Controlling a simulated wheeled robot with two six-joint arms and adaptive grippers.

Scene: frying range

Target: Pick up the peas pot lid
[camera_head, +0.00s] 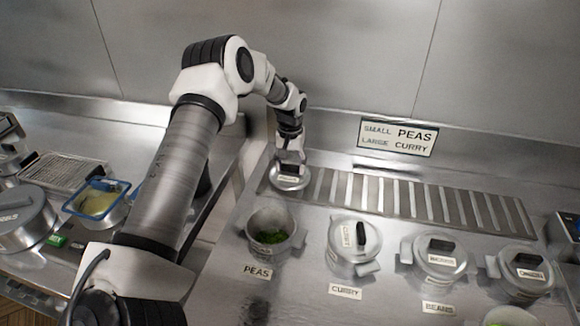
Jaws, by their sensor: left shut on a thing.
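The peas pot (272,238) stands uncovered on the steel counter, with green peas (270,237) showing inside. A "PEAS" label (257,272) lies in front of it. My left gripper (290,168) is shut on the round metal peas pot lid (289,181), behind and slightly right of the pot, near the left end of the slotted strip. I cannot tell whether the lid touches the counter. My right gripper is not in view.
Lidded curry (342,258), beans (428,278) and another pot (513,287) stand to the right. The slotted strip (410,199) runs behind them. A sign (397,136) reads "SMALL PEAS LARGE CURRY". A blue-rimmed container (98,200) and wire basket (62,172) are at left.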

